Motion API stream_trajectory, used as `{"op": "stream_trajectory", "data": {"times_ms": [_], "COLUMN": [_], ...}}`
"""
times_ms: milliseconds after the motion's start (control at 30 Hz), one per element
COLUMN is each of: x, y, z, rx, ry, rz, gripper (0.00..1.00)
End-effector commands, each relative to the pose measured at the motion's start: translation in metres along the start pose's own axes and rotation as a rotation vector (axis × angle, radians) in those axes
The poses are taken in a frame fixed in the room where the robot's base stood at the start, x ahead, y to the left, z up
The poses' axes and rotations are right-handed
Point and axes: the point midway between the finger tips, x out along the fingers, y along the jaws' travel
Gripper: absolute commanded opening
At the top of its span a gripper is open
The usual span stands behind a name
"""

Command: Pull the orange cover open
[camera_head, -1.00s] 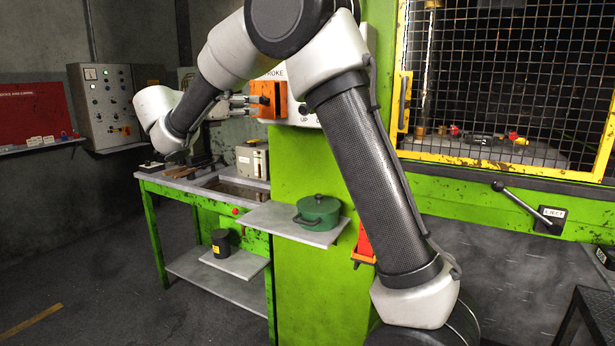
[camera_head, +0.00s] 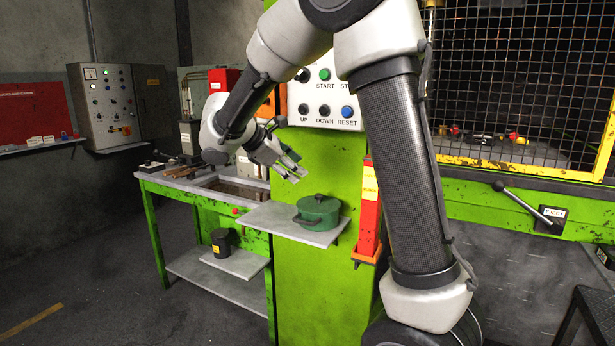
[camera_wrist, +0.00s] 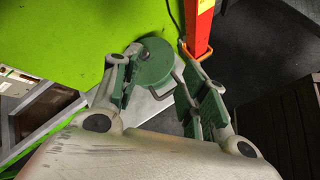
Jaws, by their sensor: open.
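The orange cover (camera_head: 283,101) is at the left edge of the white button panel in the head view. My arm hides much of it, so I cannot tell whether it is open or shut. My gripper (camera_head: 291,168) is open and empty, below the cover and apart from it. It points down to the right, above the small shelf. In the wrist view my gripper (camera_wrist: 157,62) has its fingers spread, with the green pot beyond them. The cover cannot be made out in the wrist view.
The green pot (camera_head: 318,212) stands on a grey shelf (camera_head: 275,219) close under my gripper. The white button panel (camera_head: 325,100) is above right. A red-and-yellow object (camera_head: 369,215) stands in an orange holder on the green press. The workbench (camera_head: 165,182) is at left.

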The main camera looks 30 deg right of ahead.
Motion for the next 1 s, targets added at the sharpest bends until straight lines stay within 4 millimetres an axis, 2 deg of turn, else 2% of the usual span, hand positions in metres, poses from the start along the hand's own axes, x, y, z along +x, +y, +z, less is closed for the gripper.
{"op": "stream_trajectory", "data": {"times_ms": [100,300,667,700,800,867,933,1000], "x": [0.011,0.021,0.024,0.024,0.027,0.032,0.039,0.051], "y": [-0.017,-0.035,-0.040,-0.040,-0.040,-0.039,-0.039,-0.051], "z": [0.010,0.018,0.021,0.020,0.024,0.035,0.059,0.087], "rx": [0.058,0.122,0.139,0.139,0.147,0.171,0.219,0.285], "ry": [0.024,0.050,0.056,0.056,0.051,0.046,0.038,0.038], "rz": [-0.053,-0.110,-0.126,-0.126,-0.132,-0.140,-0.154,-0.196], "gripper": [0.43,0.43,0.43,0.41,0.23,0.12,0.00,0.00]}}
